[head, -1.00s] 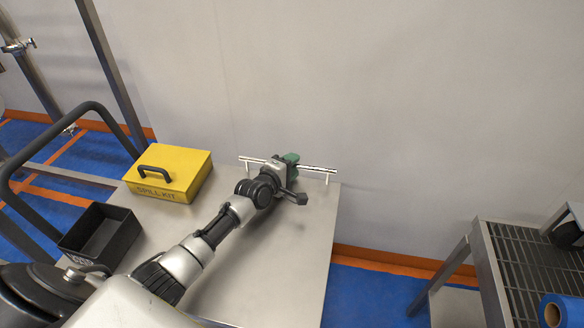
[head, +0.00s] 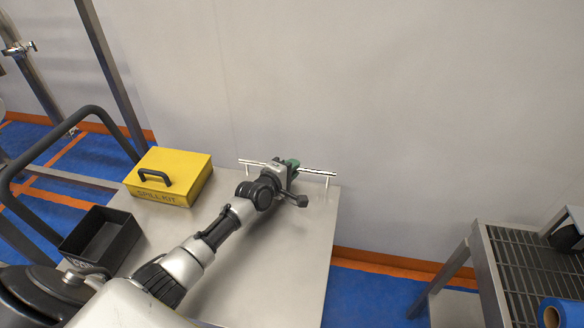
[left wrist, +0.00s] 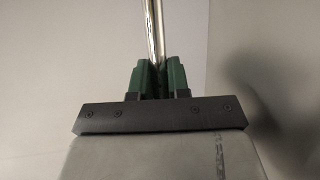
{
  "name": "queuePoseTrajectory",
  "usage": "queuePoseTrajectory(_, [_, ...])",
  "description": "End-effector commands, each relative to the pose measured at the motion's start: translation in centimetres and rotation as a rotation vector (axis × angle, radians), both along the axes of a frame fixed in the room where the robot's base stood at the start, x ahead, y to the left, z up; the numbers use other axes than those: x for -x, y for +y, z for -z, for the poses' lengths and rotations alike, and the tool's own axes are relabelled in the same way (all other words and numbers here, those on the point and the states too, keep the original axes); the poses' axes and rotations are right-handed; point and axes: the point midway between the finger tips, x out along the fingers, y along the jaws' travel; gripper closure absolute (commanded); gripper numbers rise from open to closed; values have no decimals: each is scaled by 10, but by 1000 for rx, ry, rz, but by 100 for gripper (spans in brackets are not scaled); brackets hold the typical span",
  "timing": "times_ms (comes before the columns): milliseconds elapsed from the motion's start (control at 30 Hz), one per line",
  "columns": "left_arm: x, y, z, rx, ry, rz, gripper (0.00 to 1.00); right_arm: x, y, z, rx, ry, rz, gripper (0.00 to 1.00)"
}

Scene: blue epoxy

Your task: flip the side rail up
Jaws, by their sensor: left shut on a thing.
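The side rail (head: 318,171) is a shiny metal bar on short posts along the far edge of the steel cart top (head: 270,262). It stands above the top surface, close to the wall. My left gripper (head: 291,166) has green fingers and is shut on the rail near its middle. In the left wrist view the rail (left wrist: 153,30) runs up from between the two green fingers (left wrist: 160,78). The part of the rail between the fingers is hidden. My right gripper is not in view.
A yellow spill kit box (head: 190,165) and a black open bin (head: 104,238) sit on the cart's left side. A black push handle (head: 62,125) rises at the left. A slatted steel stand (head: 520,262) with a blue roll (head: 562,312) is at the right.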

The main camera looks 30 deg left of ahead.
Motion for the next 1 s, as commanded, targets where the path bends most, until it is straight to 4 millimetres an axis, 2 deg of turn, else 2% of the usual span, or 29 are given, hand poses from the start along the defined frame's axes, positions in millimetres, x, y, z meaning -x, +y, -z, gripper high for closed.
queuePoseTrajectory(33, [-1, 0, -16, 1, -10, -1, 100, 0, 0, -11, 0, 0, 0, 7])
queuePoseTrajectory(300, [-2, 1, -60, 1, -13, -2, 100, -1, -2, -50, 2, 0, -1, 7])
queuePoseTrajectory(700, [-3, 1, -65, -1, -18, -2, 100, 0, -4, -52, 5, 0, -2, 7])
queuePoseTrajectory(733, [-3, 1, -65, -1, -19, -2, 79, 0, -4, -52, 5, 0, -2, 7])
queuePoseTrajectory(867, [-2, 1, -64, 0, -16, -2, 59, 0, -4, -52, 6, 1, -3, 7])
queuePoseTrajectory(1000, [-2, 1, -62, -1, -12, -2, 59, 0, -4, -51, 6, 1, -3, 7])
